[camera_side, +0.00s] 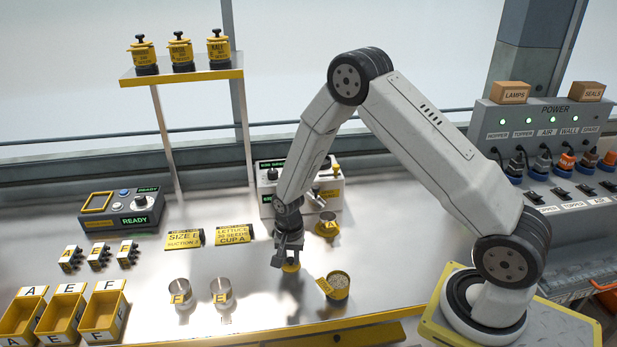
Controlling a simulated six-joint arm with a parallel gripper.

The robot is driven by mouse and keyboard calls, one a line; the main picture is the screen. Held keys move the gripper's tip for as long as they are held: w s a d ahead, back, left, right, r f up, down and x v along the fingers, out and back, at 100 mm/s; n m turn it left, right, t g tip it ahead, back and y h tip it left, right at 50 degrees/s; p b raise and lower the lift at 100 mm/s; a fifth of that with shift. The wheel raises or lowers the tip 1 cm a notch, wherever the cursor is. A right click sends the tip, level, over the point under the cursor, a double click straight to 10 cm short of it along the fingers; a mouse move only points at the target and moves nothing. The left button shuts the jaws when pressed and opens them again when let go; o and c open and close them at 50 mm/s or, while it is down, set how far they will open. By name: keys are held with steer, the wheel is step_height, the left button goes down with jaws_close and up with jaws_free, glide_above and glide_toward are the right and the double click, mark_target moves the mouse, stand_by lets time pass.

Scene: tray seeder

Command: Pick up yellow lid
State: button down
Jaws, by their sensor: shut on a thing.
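The yellow lid (291,267) is a small round yellow piece at the tips of my gripper (287,260), in the middle of the metal table. My gripper points down and is shut on the lid. The fingers hide part of it. I cannot tell whether the lid touches the table or is slightly above it.
An open cup of seeds (340,281) stands right of my gripper, close by. Two metal cups (221,292) stand to the left. A yellow-based container (327,228) and a control box (268,175) are behind. Yellow bins (103,315) stand at front left.

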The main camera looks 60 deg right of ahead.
steer(key=shift+r, duration=1.15)
steer(key=s+r, duration=0.3)
steer(key=s, duration=0.1)
steer(key=s+r, duration=0.3)
steer(key=s, duration=0.1)
steer(key=s+a+r, duration=0.1)
steer(key=s+r, duration=0.2)
steer(key=s, duration=0.1)
steer(key=shift+r, duration=0.4)
steer(key=shift+s+r, duration=0.2)
steer(key=shift+s, duration=0.3)
steer(key=shift+s+r, duration=0.2)
steer(key=shift+s, duration=0.25)
steer(key=shift+s, duration=0.1)
steer(key=shift+s+r+m, duration=0.1)
steer(key=shift+s+m, duration=0.1)
steer(key=shift+m, duration=0.6)
steer(key=shift+f, duration=0.2)
